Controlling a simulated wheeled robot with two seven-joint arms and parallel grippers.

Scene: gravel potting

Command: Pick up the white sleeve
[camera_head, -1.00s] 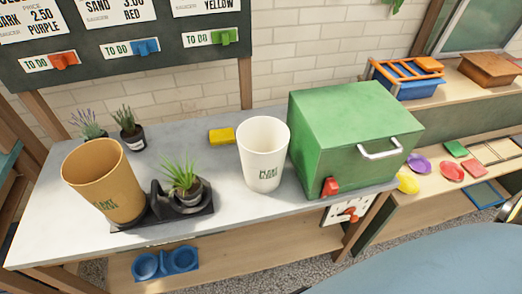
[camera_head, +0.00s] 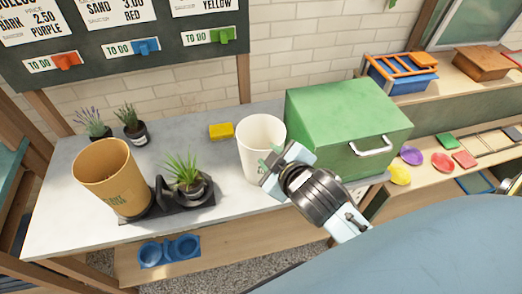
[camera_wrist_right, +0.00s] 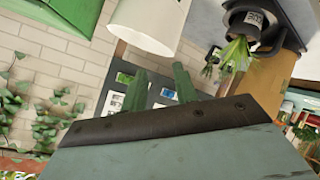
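The white sleeve (camera_head: 262,133), a tall tapered cup shape, stands upright on the grey bench top, left of the green box. It also shows in the wrist view (camera_wrist_right: 152,22), beyond my fingertips. My right gripper (camera_head: 269,162) is in front of the sleeve's right side in the head view and hides part of it. In the wrist view its two green fingers (camera_wrist_right: 160,78) are apart with nothing between them. I cannot tell whether a finger touches the sleeve. My left gripper is not in view.
The green box (camera_head: 345,120) with a silver handle stands close to the sleeve's right. A potted grass plant (camera_head: 186,180) on a black holder and a tan sleeve (camera_head: 108,178) stand to the left. A yellow block (camera_head: 221,131) lies behind.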

